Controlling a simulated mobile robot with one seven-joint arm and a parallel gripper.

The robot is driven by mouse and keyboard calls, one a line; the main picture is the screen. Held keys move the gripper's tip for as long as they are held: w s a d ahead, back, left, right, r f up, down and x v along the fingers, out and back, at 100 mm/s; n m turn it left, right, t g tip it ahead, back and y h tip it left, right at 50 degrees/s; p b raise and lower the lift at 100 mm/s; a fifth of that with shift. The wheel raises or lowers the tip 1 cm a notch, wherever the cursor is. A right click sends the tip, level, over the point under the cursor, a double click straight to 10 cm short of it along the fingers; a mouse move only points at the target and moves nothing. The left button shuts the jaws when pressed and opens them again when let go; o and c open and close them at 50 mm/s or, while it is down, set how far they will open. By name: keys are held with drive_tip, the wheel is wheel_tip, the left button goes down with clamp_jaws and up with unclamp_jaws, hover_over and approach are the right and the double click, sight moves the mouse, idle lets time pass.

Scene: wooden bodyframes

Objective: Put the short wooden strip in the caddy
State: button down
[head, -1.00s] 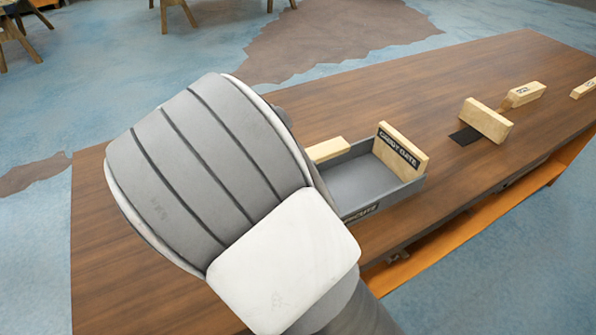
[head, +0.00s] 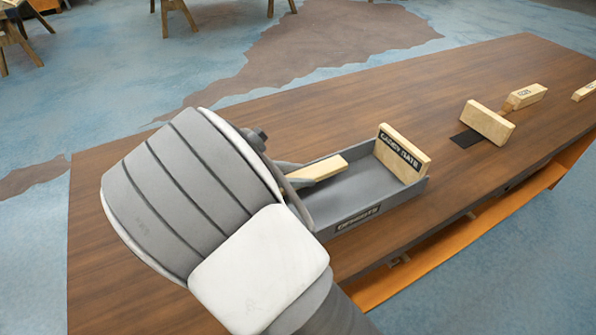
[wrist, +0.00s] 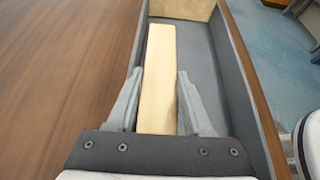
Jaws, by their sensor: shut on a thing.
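The short wooden strip (head: 322,168) is pale and plain. My gripper (wrist: 158,78) is shut on it, one grey finger at each side in the wrist view, where the strip (wrist: 158,60) points away from me. The caddy (head: 375,200) is a grey open tray with a labelled wooden board (head: 402,153) upright at its far end. The strip is over or inside the caddy, nearer its left wall in the wrist view. I cannot tell whether it touches the floor. My arm hides the caddy's near end in the head view.
The caddy stands on a long brown wooden table (head: 330,110), close to its front edge. Further right are a wooden block (head: 487,122) by a dark patch (head: 466,139), and another labelled block (head: 524,96). The table behind the caddy is clear.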

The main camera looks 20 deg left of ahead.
drive_tip(key=shift+c, duration=1.5)
unclamp_jaws()
drive_tip(key=shift+r, duration=0.25)
drive_tip(key=p+v, duration=0.2)
drive_tip(key=v, duration=1)
drive_tip(key=shift+r, duration=0.3)
